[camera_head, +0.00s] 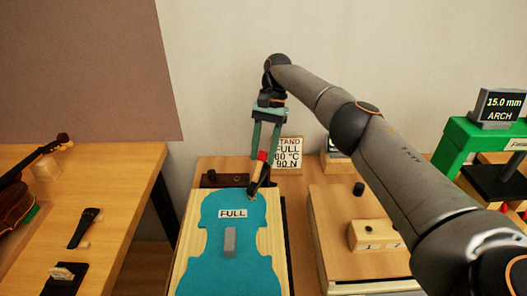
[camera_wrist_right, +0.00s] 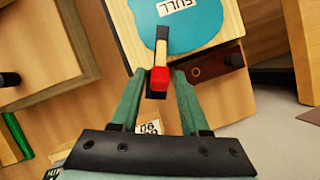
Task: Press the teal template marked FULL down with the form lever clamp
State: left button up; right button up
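The teal template marked FULL (camera_head: 208,262) lies flat on a pale wooden board (camera_head: 187,240). Its upper part also shows in the right wrist view (camera_wrist_right: 205,32). The form lever clamp (camera_head: 255,185) has a red tip and stands tilted at the template's upper right edge; whether it presses on the template I cannot tell. In the right wrist view its red tip (camera_wrist_right: 160,78) lies between the fingertips of my right gripper (camera_wrist_right: 158,76). The right gripper (camera_head: 267,150) has its green fingers apart, with gaps seen beside the tip. My left gripper is not in view.
A grey block (camera_head: 230,243) sits on the template. A sign (camera_head: 289,152) stands behind the board. A wooden box (camera_head: 374,235) is to the right, and a green press (camera_head: 455,140) with a display is farther right. A violin (camera_head: 15,205) lies on the left bench.

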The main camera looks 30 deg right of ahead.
aim_at(264, 156)
jog(key=shift+o, duration=0.7)
notch_tip(264, 156, up, 3)
jog(key=shift+f, duration=0.1)
jog(key=shift+s+a+r+b, duration=0.25)
jog(key=shift+s+r, duration=0.1)
jog(key=shift+r, duration=0.2)
jog(key=shift+s+a+r+b, duration=0.1)
jog(key=shift+s+r+b, duration=0.1)
jog(key=shift+s+r, duration=0.25)
jog(key=s+a+r+b, duration=0.1)
jog(key=s+a+r, duration=0.5)
jog(key=s+r, duration=0.2)
jog(key=shift+s+a, duration=0.2)
jog(key=shift+s, duration=1.05)
jog(key=shift+r, duration=0.1)
